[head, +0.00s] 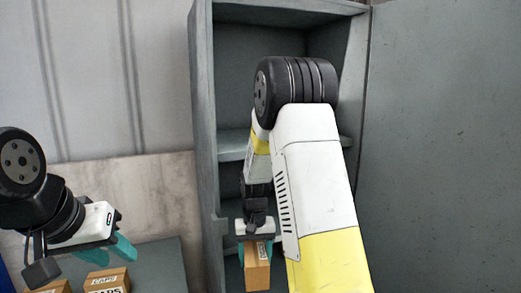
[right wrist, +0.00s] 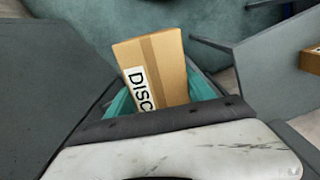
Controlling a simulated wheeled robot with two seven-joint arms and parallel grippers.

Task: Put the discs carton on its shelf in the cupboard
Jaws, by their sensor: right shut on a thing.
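The discs carton (right wrist: 165,72) is a brown box with a tape strip and a white label reading "DISC", partly cut off by my gripper. My right gripper (right wrist: 160,100) is shut on it, with a teal finger on each side. In the head view the carton (head: 257,272) hangs below my right gripper (head: 256,243), in front of the cupboard's lower opening. The grey cupboard (head: 203,120) stands open, with a shelf (head: 233,146) at mid height; my right arm hides much of its inside. My left gripper (head: 108,252) is open above the cartons at the lower left.
A carton labelled "CAPS" (head: 108,281) and another carton (head: 52,287) stand on a grey surface (head: 160,262) at lower left. The open cupboard door (head: 445,140) fills the right side. The cupboard's visible upper space is empty.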

